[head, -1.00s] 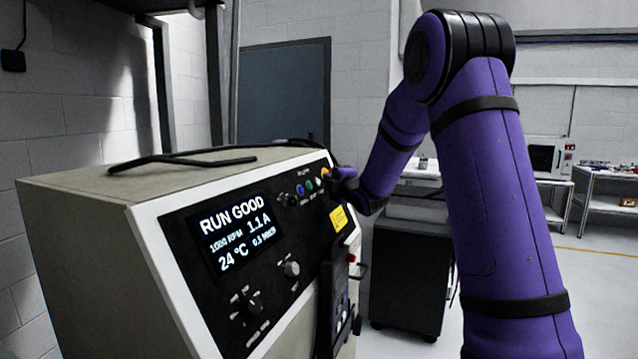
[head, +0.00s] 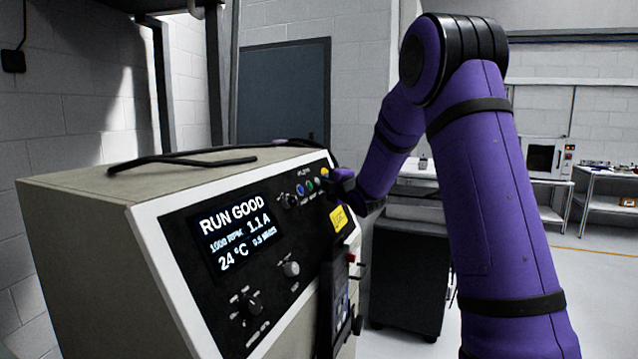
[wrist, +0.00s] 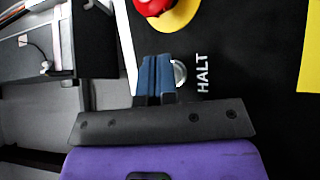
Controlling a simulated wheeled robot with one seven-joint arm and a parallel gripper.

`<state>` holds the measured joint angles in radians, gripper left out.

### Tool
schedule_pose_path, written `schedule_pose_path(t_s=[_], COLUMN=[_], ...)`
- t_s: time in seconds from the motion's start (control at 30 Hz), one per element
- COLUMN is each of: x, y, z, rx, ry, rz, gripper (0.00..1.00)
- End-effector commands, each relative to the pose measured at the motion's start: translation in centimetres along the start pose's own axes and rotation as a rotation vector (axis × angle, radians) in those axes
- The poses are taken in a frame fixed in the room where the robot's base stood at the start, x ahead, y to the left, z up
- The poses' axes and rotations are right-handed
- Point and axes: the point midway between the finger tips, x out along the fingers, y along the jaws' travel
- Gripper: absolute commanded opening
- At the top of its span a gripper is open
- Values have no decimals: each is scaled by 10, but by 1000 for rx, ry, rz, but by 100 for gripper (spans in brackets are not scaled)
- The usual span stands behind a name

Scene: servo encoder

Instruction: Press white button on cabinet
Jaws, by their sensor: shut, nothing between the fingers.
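The cabinet (head: 70,240) stands at the left in the head view, with a black control panel and a lit screen. A row of small buttons is on the panel's upper right, including a pale, white-looking button (head: 317,182). My gripper (head: 334,184) is at the end of this row, close to the panel. In the wrist view my gripper (wrist: 156,62) is shut, its blue fingertips side by side and empty. They partly cover a round, silver-white button (wrist: 180,72) beside the word HALT. I cannot tell whether they touch it.
A red knob (wrist: 154,4) on a yellow ring is just beyond the fingertips in the wrist view. A yellow label (head: 344,219) and a device on the panel sit below my gripper. A black cable (head: 180,158) lies on the cabinet top. A dark cart (head: 408,270) stands behind.

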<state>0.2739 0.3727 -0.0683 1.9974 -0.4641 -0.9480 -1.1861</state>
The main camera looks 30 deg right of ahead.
Motion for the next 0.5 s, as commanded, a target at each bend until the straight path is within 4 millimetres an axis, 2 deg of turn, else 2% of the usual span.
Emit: schedule_pose_path(t_s=[0.5], x=[-6], y=[5], z=[4], rx=[-1], ry=[-1], rz=[1], gripper=[0])
